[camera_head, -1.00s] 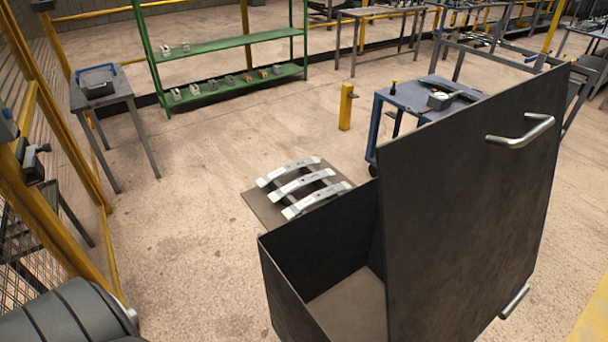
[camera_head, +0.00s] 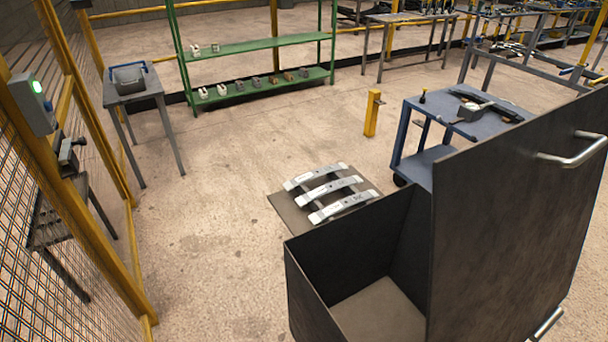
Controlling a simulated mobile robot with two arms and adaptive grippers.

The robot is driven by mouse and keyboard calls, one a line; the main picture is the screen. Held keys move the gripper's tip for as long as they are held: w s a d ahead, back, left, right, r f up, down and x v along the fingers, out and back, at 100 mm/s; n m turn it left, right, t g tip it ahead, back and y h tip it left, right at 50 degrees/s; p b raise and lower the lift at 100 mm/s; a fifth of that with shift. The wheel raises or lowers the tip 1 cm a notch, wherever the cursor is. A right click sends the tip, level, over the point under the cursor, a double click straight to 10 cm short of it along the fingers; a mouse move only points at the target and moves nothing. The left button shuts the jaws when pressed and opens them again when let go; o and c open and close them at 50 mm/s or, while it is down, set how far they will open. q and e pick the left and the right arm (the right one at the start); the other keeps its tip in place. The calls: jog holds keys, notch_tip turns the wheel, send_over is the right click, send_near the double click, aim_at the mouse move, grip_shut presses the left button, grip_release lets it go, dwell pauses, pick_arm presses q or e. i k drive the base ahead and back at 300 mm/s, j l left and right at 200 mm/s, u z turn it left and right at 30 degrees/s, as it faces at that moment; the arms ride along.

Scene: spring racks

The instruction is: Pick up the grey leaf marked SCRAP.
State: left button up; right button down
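Several curved grey leaves lie side by side on a flat board behind the dark open bin. The far leaf (camera_head: 314,176), the middle leaf (camera_head: 329,190) and the near leaf (camera_head: 344,206) show clearly, with small dark markings on them. The markings are too small to read, so I cannot tell which leaf says SCRAP. The leaves rest on darker cross pieces on the board (camera_head: 290,213). Neither of my grippers is in view.
A dark open bin (camera_head: 313,301) with a tall raised lid (camera_head: 515,215) fills the front right. A blue cart (camera_head: 484,124) stands behind it. A yellow post (camera_head: 371,114), a green shelf (camera_head: 262,43) and a small table (camera_head: 133,92) stand farther back. The floor left of the board is clear.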

aim_at(295, 181)
jog(key=i+j+z, duration=0.4)
jog(key=j, duration=0.2)
jog(key=i+j+z, duration=0.45)
jog(key=j, duration=0.25)
jog(key=i+j+z, duration=0.2)
jog(key=j, duration=0.2)
jog(key=k+l, duration=0.05)
